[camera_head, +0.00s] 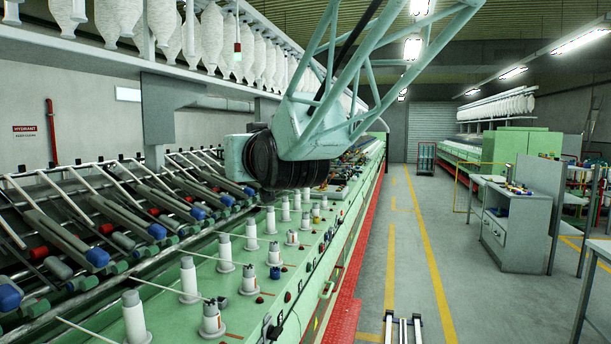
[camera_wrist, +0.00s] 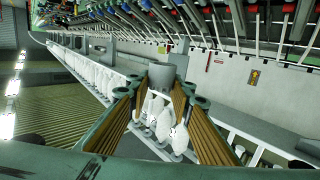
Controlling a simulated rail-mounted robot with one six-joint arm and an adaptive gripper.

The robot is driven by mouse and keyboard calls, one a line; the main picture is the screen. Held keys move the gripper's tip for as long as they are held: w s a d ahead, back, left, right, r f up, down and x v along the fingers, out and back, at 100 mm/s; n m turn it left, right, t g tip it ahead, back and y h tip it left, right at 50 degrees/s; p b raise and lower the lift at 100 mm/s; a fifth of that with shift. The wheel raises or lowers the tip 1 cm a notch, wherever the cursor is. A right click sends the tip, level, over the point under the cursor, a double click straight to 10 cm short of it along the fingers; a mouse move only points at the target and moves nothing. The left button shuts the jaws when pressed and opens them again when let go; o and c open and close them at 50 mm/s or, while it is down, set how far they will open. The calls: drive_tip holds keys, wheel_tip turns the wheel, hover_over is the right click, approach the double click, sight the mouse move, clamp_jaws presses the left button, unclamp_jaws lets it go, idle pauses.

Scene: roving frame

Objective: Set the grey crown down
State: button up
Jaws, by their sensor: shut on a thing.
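My gripper (camera_wrist: 162,89) shows in the wrist view, with brown ribbed fingers and dark round ends on both sides. A small plain grey piece, which looks like the grey crown (camera_wrist: 162,76), shows between the fingertips. Its shape and its contact with the fingers are hard to make out against the grey background. In the head view my arm's wrist hangs above the far part of the green machine top (camera_head: 262,270), and the fingers and crown cannot be made out there.
White bobbins (camera_head: 189,277) stand in rows on the green machine top. Slanted drafting arms (camera_head: 120,215) line its left side, and white bobbins (camera_head: 118,15) hang above.

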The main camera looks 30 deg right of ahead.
drive_tip(key=shift+d, duration=0.1)
drive_tip(key=shift+w, duration=0.1)
idle(0.4)
drive_tip(key=w+d+f+p, duration=0.2)
drive_tip(key=w+d+f, duration=0.55)
drive_tip(key=w, duration=0.25)
drive_tip(key=w+d+f+p, duration=0.3)
drive_tip(key=w+d+f, duration=0.4)
drive_tip(key=w+f, duration=0.15)
drive_tip(key=w+d+f+p, duration=0.2)
drive_tip(key=d+f, duration=0.5)
drive_tip(key=f, duration=0.5)
drive_tip(key=w+d+f+p, duration=0.2)
drive_tip(key=d+f, duration=0.6)
drive_tip(key=f, duration=0.4)
drive_tip(key=shift+w, duration=0.7)
drive_tip(key=shift+w+r, duration=0.1)
drive_tip(key=p, duration=0.1)
hover_over(292, 254)
drive_tip(key=shift+w+d+f, duration=0.1)
drive_tip(key=shift+d+f, duration=0.05)
drive_tip(key=shift+f, duration=0.6)
